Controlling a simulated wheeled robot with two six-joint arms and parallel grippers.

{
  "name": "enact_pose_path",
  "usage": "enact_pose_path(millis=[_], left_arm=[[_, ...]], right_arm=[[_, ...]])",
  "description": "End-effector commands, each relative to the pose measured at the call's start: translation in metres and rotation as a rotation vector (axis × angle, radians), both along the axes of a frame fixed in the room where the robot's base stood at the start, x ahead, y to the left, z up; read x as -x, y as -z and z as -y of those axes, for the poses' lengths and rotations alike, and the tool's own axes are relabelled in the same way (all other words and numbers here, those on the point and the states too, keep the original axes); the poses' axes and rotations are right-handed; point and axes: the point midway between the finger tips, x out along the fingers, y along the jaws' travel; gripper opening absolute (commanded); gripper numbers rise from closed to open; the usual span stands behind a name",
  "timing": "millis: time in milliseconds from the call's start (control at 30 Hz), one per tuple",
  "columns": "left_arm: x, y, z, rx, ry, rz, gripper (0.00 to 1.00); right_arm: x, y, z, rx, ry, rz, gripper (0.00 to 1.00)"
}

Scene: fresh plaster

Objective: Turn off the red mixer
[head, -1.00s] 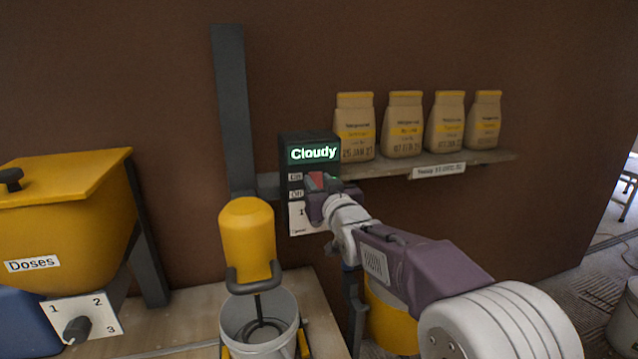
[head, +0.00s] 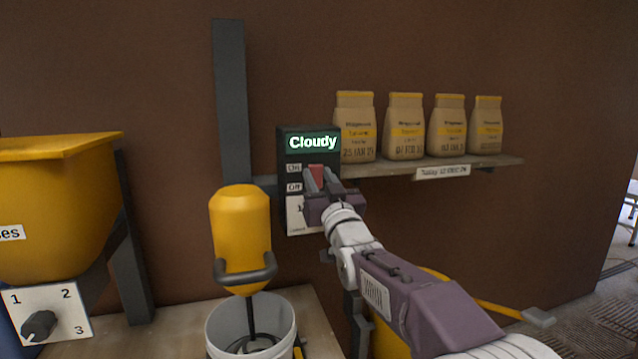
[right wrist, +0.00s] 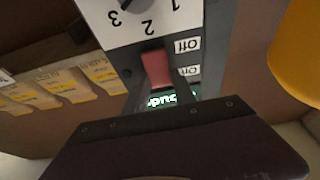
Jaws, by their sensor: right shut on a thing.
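The mixer (head: 240,235) in view is yellow, not red. It hangs over a white bucket (head: 225,325), with its whisk inside. A dark control box (head: 284,150) on the wall behind it reads "Cloudy" in green and carries On and Off labels. My right gripper (head: 319,180) is at the box's red switch (head: 316,171) and is shut on it. The right wrist view shows the switch (right wrist: 156,68) between the fingers, beside the Off label. I cannot tell which way the switch is set. The fingers cover part of the "Cloudy" display there. My left gripper is out of view.
A wall shelf (head: 485,161) right of the box holds several paper bags (head: 405,125). A yellow hopper (head: 50,205) with a numbered dial plate (head: 65,300) stands at the left. A white numbered panel (right wrist: 105,30) sits beside the switch. Floor shows at far right.

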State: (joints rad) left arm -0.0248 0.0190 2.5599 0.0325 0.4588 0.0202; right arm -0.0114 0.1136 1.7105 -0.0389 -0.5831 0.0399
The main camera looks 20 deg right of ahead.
Motion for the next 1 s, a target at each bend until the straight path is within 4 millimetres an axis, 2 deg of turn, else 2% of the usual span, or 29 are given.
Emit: enact_pose_path(millis=[33,67,100,133,500,567,800,1000], left_arm=[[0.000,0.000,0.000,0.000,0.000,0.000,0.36],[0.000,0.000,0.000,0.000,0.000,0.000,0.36],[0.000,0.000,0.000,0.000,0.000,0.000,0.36],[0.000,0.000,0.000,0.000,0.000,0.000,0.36],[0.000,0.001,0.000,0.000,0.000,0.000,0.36],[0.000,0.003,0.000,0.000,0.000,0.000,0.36],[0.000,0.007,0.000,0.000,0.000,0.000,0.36],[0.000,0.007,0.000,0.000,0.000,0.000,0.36]], right_arm=[[0.000,0.000,0.000,0.000,0.000,-0.001,0.00],[0.000,0.000,0.000,0.000,0.000,-0.001,0.40],[0.000,0.000,0.000,0.000,0.000,-0.001,0.51],[0.000,0.000,0.000,0.000,0.000,-0.001,0.54],[0.005,0.002,0.000,0.000,0.000,0.000,0.54],[0.013,0.004,0.000,0.000,0.000,0.001,0.54],[0.059,0.020,0.002,0.000,0.000,0.000,0.54],[0.082,0.028,0.003,0.000,0.000,0.000,0.54]])
